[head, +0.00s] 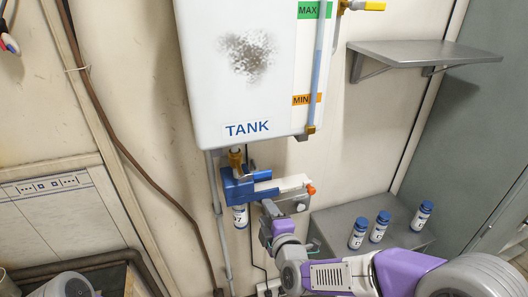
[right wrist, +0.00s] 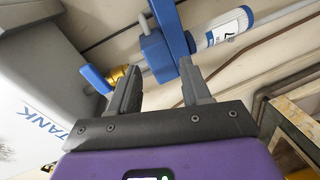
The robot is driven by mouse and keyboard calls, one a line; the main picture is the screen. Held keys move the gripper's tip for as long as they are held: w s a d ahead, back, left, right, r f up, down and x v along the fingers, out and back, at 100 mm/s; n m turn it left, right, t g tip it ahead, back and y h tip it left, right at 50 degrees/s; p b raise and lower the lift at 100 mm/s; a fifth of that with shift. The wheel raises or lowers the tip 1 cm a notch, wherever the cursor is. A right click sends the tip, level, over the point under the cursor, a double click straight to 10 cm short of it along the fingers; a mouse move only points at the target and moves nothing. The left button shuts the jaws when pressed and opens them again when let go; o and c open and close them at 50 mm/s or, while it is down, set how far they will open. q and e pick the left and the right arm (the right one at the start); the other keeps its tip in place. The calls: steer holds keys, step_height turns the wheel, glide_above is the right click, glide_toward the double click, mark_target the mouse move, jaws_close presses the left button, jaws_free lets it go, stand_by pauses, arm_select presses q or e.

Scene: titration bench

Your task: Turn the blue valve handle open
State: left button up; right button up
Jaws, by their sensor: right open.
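Below the tank (head: 245,110) a brass valve (head: 236,158) sits above a blue block (head: 235,187). A short blue handle (head: 262,175) shows to its right; in the right wrist view the blue handle (right wrist: 97,78) projects beside the brass valve (right wrist: 121,75). My right gripper (head: 268,210) is open, just below the blue bar beside the block. In the right wrist view its two fingers (right wrist: 160,90) are apart with nothing held, and the handle lies left of the left finger. Whether a finger touches anything I cannot tell. My left gripper is not in view.
A white cartridge (head: 240,216) hangs under the block. Several blue-capped bottles stand on the grey lower shelf (head: 335,216). An empty grey shelf (head: 425,52) is at upper right. A cable runs down the wall.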

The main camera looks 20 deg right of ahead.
steer(key=n+t+p, duration=0.1)
steer(key=n+t, duration=0.1)
glide_toward(264, 175)
steer(key=w, duration=0.3)
arm_select(q)
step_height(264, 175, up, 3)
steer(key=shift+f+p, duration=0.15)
steer(key=shift+p, duration=0.25)
arm_select(e)
steer(key=shift+h, duration=0.3)
steer(key=w, duration=0.7)
steer(key=shift+w+a, duration=0.25)
steer(key=shift+w, duration=0.05)
steer(key=shift+c, duration=0.3)
jaws_close()
